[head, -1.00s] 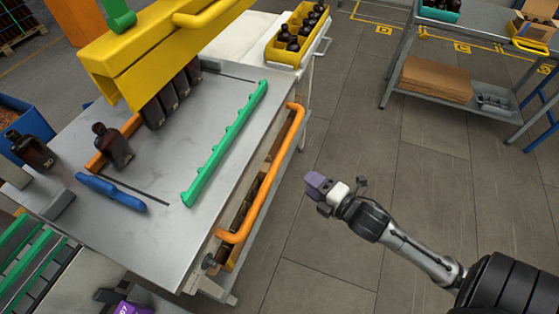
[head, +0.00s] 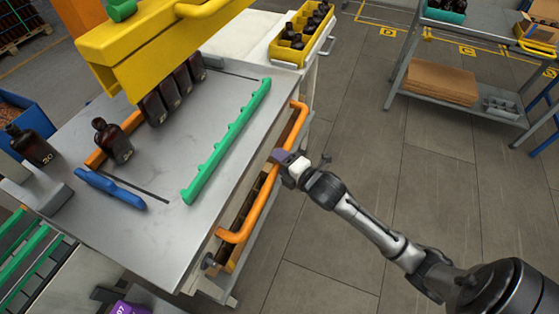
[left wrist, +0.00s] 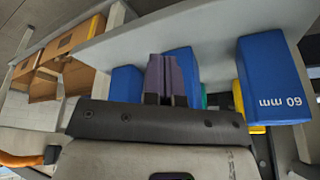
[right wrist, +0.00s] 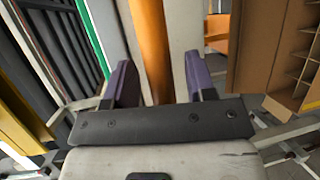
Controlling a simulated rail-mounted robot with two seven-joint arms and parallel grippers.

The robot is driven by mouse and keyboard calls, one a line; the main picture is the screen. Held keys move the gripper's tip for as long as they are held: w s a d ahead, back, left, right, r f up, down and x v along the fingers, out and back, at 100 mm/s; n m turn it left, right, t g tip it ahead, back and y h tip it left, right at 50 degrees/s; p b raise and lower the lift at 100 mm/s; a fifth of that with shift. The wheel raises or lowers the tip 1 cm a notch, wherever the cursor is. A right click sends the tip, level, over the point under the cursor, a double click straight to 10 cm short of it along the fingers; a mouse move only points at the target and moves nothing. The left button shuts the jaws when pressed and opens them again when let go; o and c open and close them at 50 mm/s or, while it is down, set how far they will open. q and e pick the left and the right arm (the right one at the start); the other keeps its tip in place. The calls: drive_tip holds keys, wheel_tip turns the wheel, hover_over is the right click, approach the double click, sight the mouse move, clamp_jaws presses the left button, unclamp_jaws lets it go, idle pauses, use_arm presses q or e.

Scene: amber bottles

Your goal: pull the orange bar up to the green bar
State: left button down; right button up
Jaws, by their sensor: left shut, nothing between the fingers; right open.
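A long orange bar (head: 272,178) with bent ends runs along the right side of the grey table. A notched green bar (head: 228,142) lies on the tabletop, left of it. My right gripper (head: 283,158), with purple fingers, is open at the upper half of this orange bar. In the right wrist view the orange bar (right wrist: 151,45) shows between the open fingers (right wrist: 160,85); contact cannot be told. A second, straight orange bar (head: 98,158) lies on the table near the bottles, partly hidden. My left gripper (left wrist: 167,75) is shut and empty in the left wrist view, beside blue blocks.
Amber bottles (head: 118,147) stand on the table, several under a yellow hood (head: 150,50). A blue handle-like piece (head: 108,189) lies near the front. A yellow crate of bottles (head: 298,50) stands behind. A shelf cart (head: 440,85) stands at the right; the floor between is clear.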

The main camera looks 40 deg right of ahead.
drive_tip(key=shift+w, duration=0.35)
drive_tip(key=shift+c, duration=0.5)
drive_tip(key=shift+f, duration=0.1)
clamp_jaws()
